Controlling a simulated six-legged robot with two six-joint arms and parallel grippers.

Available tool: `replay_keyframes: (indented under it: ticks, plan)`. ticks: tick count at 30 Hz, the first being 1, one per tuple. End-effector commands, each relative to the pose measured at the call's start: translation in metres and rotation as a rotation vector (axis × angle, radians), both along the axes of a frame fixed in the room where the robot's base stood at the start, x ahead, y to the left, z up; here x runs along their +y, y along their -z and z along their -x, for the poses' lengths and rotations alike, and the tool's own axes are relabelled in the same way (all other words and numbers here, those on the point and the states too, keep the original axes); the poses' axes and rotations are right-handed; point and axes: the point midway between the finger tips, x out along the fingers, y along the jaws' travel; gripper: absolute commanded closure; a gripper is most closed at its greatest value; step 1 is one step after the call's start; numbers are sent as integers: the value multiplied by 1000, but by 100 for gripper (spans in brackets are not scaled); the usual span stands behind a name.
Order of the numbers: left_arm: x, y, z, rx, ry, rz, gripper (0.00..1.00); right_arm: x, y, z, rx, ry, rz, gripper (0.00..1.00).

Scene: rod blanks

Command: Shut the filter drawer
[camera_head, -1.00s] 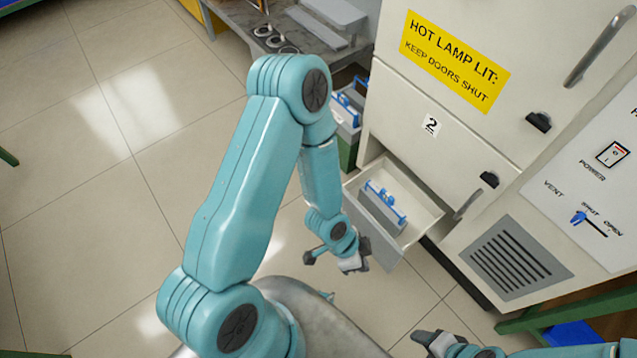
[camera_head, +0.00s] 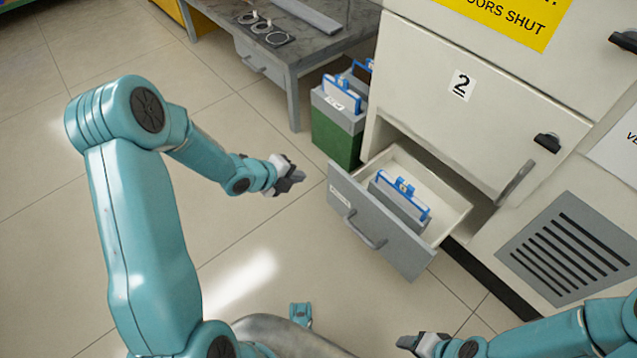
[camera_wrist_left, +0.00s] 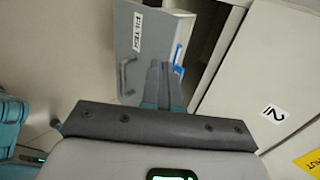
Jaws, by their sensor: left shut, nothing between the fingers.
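The filter drawer (camera_head: 343,217) stands pulled out of the lower part of the white cabinet, below the door marked 2. Its grey front has a bar handle, and a grey filter with a blue frame (camera_head: 402,198) sits inside. The drawer front, labelled FILTER, also shows in the left wrist view (camera_wrist_left: 128,50). My left gripper (camera_head: 298,178) is shut and empty, in the air to the left of the drawer front and apart from it. My right gripper (camera_head: 408,343) is at the bottom edge, in front of the drawer; its finger opening is unclear.
A green and grey bin (camera_head: 336,130) holding blue-framed filters stands just behind the drawer, left of the cabinet. A grey workbench (camera_head: 290,52) is at the back. A vent grille (camera_head: 565,245) is right of the drawer. The tiled floor on the left is clear.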

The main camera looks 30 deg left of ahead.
Motion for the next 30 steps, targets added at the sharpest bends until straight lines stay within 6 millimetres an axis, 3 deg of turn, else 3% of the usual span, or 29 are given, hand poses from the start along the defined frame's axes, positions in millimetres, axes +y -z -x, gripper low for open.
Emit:
replay_keyframes:
  ticks: [1, 8, 21, 30]
  plan:
    - [4, 11, 1, -1, -9, -2, 100, 0, 11, 0, 0, 0, 0, 42]
    - [3, 25, -7, 4, -16, 0, 100, 0, 18, -1, -1, 1, 0, 42]
    - [-17, 88, -69, 6, -19, 1, 100, -5, 43, -5, -9, 20, 4, 42]
    - [-28, 82, -101, 5, -20, 0, 100, -5, 43, -6, -10, 23, 4, 42]
